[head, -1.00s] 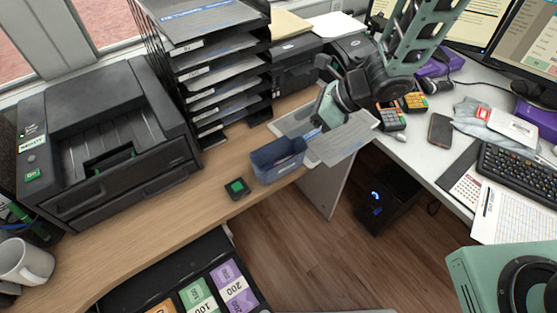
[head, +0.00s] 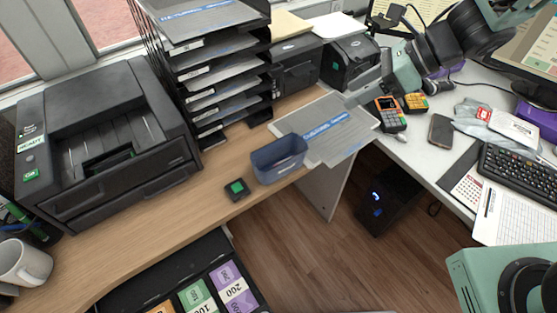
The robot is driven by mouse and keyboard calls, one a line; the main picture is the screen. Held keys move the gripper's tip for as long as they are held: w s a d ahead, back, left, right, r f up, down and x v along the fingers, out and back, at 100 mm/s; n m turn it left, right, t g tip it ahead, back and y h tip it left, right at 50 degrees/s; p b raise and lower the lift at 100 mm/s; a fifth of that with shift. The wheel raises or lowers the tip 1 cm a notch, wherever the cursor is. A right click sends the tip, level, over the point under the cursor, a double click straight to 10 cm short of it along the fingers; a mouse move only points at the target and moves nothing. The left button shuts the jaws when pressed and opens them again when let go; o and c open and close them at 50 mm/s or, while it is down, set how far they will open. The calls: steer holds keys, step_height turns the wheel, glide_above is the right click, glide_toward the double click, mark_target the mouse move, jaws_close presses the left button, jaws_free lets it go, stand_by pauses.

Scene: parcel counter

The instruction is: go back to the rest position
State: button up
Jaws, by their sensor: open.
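My gripper (head: 364,90) is in the head view at the upper right of centre, above the back corner where the wooden counter and the white desk meet. It is open, and I see nothing held in it. It is apart from the grey tray (head: 345,148), which lies below it at the counter's edge with a blue label strip showing. My arm reaches in from the upper right, and its links hide part of the monitors and desk.
A blue bin (head: 279,160) and a small black device with a green top (head: 237,189) are on the counter. A black sorter rack (head: 215,80), a printer (head: 105,145) and label printers (head: 350,63) stand behind. Card terminals (head: 391,115) are on the desk.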

stand_by(0.3)
step_height(320, 180, up, 3)
steer(key=w+a+m+t+h, duration=0.25)
steer(key=m+t, duration=0.25)
steer(key=m, duration=1.2)
steer(key=s+m+g+h, duration=0.6)
steer(key=s+m, duration=1.8)
steer(key=m, duration=0.1)
steer(key=shift+d+f+g, duration=0.35)
steer(key=shift+f+g, duration=0.05)
